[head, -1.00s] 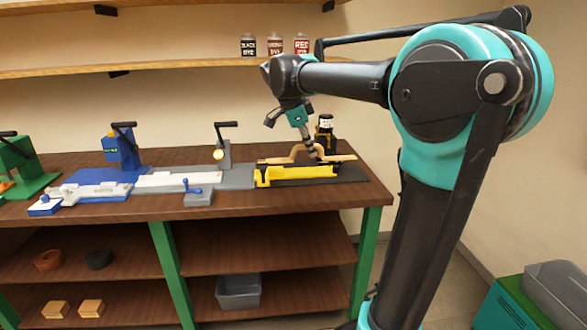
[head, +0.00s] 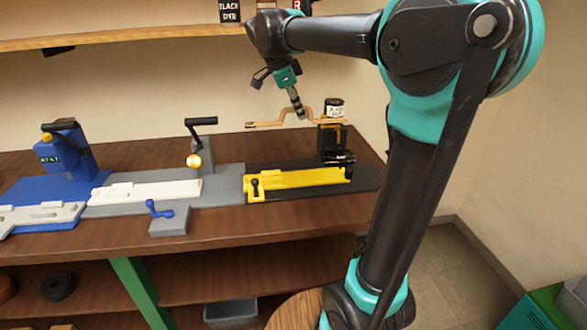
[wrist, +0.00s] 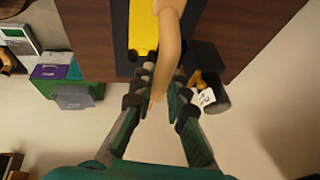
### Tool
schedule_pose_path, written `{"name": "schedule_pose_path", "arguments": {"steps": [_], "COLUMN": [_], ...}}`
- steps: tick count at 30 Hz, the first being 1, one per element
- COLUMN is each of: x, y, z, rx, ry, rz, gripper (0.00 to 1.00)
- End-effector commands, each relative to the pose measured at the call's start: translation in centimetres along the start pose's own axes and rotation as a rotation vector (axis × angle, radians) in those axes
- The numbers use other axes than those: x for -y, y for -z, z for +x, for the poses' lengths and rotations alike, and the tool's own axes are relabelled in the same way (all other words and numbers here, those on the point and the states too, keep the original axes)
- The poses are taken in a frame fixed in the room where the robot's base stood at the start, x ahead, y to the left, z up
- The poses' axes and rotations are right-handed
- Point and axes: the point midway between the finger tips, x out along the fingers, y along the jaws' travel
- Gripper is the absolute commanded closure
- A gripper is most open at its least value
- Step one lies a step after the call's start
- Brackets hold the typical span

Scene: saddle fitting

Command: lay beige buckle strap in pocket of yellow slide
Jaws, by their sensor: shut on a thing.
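The beige buckle strap (head: 270,123) has a raised bend in its middle and hangs in the air above the yellow slide (head: 290,180). My gripper (head: 301,116) is shut on the strap near this bend. In the wrist view the strap (wrist: 168,40) runs between the two fingers (wrist: 162,95) and covers part of the yellow slide (wrist: 143,30). The slide lies on a black base at the bench's right end, with a clear gap below the strap. Its pocket cannot be made out clearly.
A grey fixture with a black lever (head: 201,122) and a white slide (head: 145,190) lie to the left. A blue lever (head: 158,208) sits near the front edge.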

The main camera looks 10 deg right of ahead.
Motion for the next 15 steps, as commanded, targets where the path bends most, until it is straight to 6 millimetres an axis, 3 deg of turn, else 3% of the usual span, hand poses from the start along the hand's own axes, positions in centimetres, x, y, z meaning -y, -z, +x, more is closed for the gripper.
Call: {"name": "schedule_pose_path", "arguments": {"steps": [5,15], "x": [-0.3,-1.9], "y": [-0.7,-3.7], "z": [1.6,9.0], "rx": [0.000,0.000], "ry": [0.000,0.000], "rz": [0.000,0.000], "gripper": [1.00,1.00]}}
